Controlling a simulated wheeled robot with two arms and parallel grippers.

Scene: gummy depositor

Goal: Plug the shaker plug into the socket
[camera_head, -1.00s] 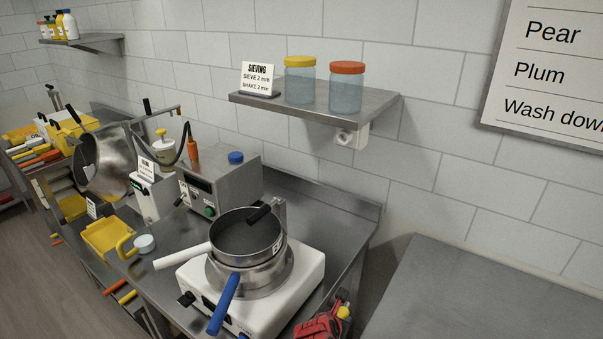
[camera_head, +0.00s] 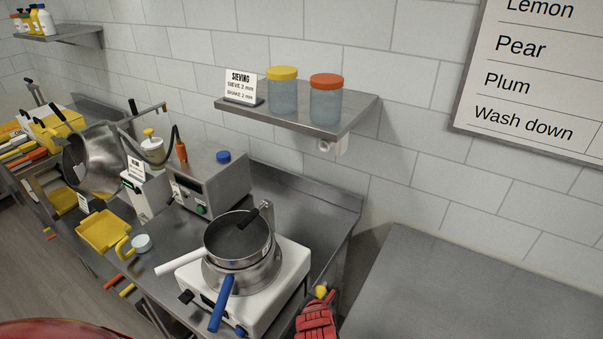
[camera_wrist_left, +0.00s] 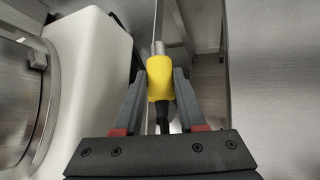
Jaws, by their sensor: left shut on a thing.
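The yellow plug (camera_wrist_left: 160,80) sits between the two dark fingers of my left gripper (camera_wrist_left: 162,90) in the left wrist view. A black cable end runs from it toward the palm, and a grey metal part shows beyond it. In the head view the plug (camera_head: 321,291) is a small yellow spot above my red left gripper (camera_head: 319,300), right of the white shaker base (camera_head: 293,262). The white socket (camera_head: 334,146) is fixed under the wall shelf, well above and apart from the plug. Its face is too small to read clearly. My right gripper is out of view.
A steel sieve pan (camera_head: 238,236) with white and blue handles stands on the shaker. The wall shelf (camera_head: 345,124) holds two jars and a sign above the socket. A grey control box (camera_head: 212,180) stands behind left. A bare steel table (camera_head: 440,295) lies at right.

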